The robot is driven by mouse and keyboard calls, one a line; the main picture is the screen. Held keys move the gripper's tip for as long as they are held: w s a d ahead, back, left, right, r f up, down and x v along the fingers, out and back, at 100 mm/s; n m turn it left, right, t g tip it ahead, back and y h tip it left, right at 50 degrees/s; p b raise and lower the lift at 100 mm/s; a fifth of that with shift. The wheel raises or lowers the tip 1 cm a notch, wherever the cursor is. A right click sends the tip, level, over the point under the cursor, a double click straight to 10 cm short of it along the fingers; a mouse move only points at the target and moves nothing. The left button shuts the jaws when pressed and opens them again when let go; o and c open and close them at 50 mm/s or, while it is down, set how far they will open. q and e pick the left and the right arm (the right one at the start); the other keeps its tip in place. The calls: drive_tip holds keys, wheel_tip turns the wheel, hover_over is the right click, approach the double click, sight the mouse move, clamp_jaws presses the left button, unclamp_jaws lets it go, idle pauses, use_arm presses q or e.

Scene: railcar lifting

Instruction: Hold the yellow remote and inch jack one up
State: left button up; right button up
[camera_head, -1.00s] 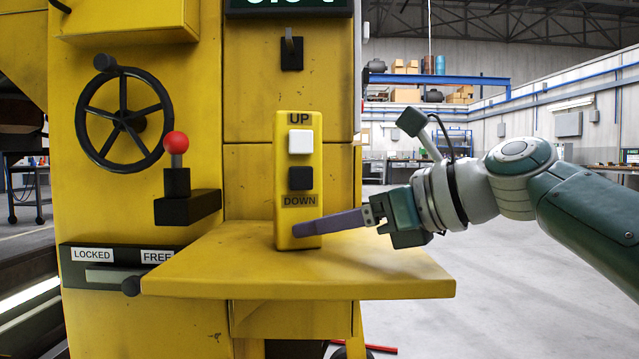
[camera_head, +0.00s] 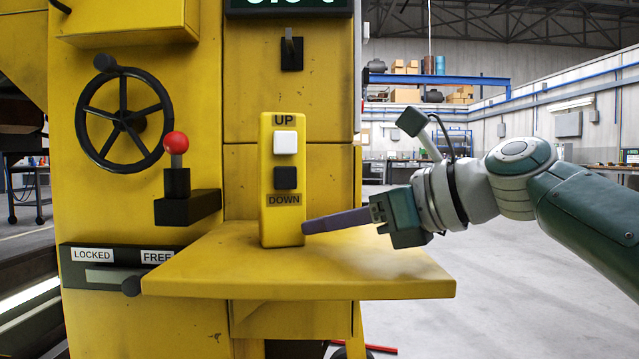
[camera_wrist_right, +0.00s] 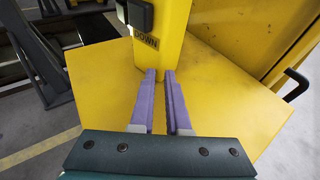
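The yellow remote (camera_head: 283,180) stands upright on the yellow shelf (camera_head: 340,270), with a white UP button (camera_head: 285,142) and a black DOWN button (camera_head: 285,177). My right gripper (camera_head: 306,227) reaches in from the right, its purple fingertips at the remote's lower right edge. In the right wrist view, the fingers (camera_wrist_right: 159,74) are a narrow gap apart with nothing between them. Their tips end at the foot of the remote (camera_wrist_right: 158,45), not around it; whether they touch it is unclear. My left gripper is not in view.
Left of the remote are a red-knobbed lever (camera_head: 177,143), a black handwheel (camera_head: 124,120) and a LOCKED/FREE slider (camera_head: 115,270). A small toggle (camera_head: 291,50) is above. The shelf is bare right of the remote.

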drive_tip(key=o, duration=1.3)
